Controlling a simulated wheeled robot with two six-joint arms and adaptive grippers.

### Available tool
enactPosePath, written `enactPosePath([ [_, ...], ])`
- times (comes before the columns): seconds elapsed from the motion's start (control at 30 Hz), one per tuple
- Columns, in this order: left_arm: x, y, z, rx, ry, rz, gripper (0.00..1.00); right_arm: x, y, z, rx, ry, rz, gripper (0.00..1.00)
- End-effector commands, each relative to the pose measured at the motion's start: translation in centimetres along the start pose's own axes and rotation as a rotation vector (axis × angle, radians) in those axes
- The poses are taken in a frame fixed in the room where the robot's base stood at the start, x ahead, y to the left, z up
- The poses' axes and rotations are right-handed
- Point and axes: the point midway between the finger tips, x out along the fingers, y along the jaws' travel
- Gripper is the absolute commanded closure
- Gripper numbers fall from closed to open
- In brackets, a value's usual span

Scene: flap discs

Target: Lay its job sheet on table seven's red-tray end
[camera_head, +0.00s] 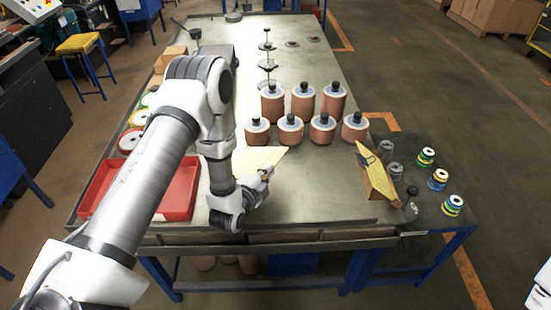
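A yellow job sheet (256,158) shows near the middle of the long metal table (330,200), right of the red tray (180,202). The tray is at the table's near left end, partly hidden behind my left arm. My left gripper (266,176) is at the sheet's near right edge, its fingers overlapping or touching it. I cannot tell whether the fingers are shut on the sheet, or whether the sheet lies flat or is held just above the table. My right gripper is not in view; only a bit of my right arm shows at the lower right corner.
Several copper-coloured cylinders (303,104) with dark tops stand behind the sheet. A brown block with a yellow sloped face (374,172) stands at the right edge. Coloured disc stacks (438,179) stand on the side table. Bare metal lies between sheet and block.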

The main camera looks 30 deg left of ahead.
Motion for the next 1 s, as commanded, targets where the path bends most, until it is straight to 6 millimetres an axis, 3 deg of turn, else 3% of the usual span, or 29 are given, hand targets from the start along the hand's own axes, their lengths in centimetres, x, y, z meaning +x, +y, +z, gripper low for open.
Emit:
enactPosePath([
  [0.6,1.7,7.2,2.0,-0.002,0.0,0.0,1.0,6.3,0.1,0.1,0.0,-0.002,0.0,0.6],
  [0.97,1.8,7.5,2.0,-0.002,0.0,0.0,1.0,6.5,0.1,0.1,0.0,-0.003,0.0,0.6],
  [1.0,1.8,7.5,2.0,-0.002,0.0,0.0,0.9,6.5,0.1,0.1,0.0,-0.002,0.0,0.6],
])
